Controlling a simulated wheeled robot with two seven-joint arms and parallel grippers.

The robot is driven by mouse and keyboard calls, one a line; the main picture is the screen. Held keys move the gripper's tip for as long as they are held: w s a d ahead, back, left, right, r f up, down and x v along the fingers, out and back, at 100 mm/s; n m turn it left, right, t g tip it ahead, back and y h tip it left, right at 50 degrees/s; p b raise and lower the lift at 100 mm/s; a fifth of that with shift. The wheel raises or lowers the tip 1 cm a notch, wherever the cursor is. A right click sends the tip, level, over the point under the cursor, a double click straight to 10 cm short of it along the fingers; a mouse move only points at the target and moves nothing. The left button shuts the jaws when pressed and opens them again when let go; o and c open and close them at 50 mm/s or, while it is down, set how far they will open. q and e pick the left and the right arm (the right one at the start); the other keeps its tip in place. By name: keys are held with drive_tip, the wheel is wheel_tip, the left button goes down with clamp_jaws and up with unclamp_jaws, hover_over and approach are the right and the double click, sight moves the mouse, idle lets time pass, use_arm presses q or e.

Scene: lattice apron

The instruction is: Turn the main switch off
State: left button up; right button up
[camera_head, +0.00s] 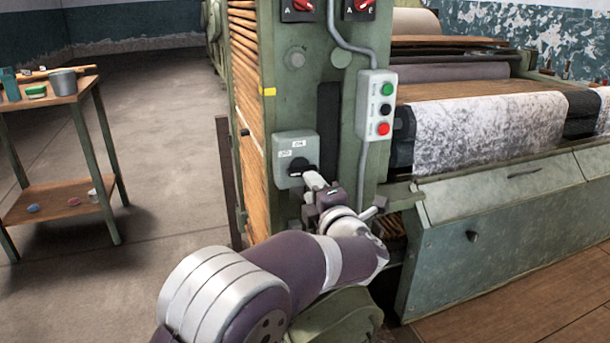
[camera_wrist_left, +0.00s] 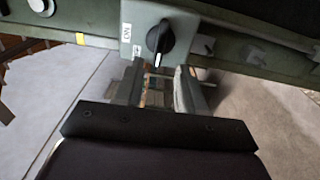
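The main switch is a grey box (camera_head: 283,143) on the green machine post, with small white labels; one reads ON. Its black rotary knob (camera_head: 297,167) is low on the box, partly hidden by my gripper in the head view. In the left wrist view the knob (camera_wrist_left: 158,38) shows whole, with a white mark at its lower end, and the ON label (camera_wrist_left: 126,33) is left of it. My left gripper (camera_head: 315,182) is just in front of the knob. In the left wrist view its fingers (camera_wrist_left: 160,70) are apart with nothing between them. My right gripper is out of view.
Red rotary switches (camera_head: 303,5) sit above. A small table (camera_head: 62,90) stands at left; the floor between is clear.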

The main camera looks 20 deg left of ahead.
use_arm(q)
drive_tip(key=v, duration=0.6)
drive_tip(key=shift+s+d+p, duration=0.2)
drive_tip(key=shift+s+p, duration=0.05)
drive_tip(key=shift+p, duration=0.2)
